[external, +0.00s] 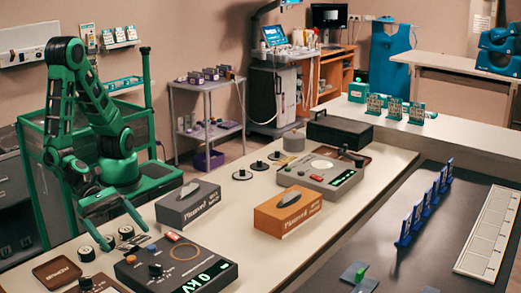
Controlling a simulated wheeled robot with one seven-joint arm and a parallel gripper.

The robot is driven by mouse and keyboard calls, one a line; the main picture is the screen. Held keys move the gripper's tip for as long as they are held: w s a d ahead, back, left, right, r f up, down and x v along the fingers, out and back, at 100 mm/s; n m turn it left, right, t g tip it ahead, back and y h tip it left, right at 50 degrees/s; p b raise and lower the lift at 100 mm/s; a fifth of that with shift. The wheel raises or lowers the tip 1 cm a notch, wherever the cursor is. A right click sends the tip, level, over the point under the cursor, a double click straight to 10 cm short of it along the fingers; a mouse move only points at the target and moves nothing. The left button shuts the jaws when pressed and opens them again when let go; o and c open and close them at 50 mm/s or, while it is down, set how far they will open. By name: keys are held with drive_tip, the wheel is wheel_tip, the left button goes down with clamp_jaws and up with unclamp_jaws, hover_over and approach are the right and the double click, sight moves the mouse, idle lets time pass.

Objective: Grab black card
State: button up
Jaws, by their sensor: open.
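My gripper (126,237) is at the lower left in the external view, low over the near-left part of the long pale table (215,228). Its two green fingers are spread apart and point toward the camera. I see nothing held between them. Small round dark-topped pieces (126,231) lie by the fingers. I cannot make out a black card for certain at this size.
A dark control box with a lit display (175,266) stands just right of my gripper. A grey tissue box (188,204), an orange tissue box (287,211) and another control panel (321,174) stand farther along. Blue upright holders (425,203) line the dark counter at right.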

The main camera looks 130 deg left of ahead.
sight(132, 242)
drive_tip(key=x, duration=0.5)
drive_tip(key=shift+w+a+r, duration=0.1)
drive_tip(key=shift+a, duration=0.1)
drive_tip(key=c, duration=1.2)
drive_tip(key=shift+r, duration=0.1)
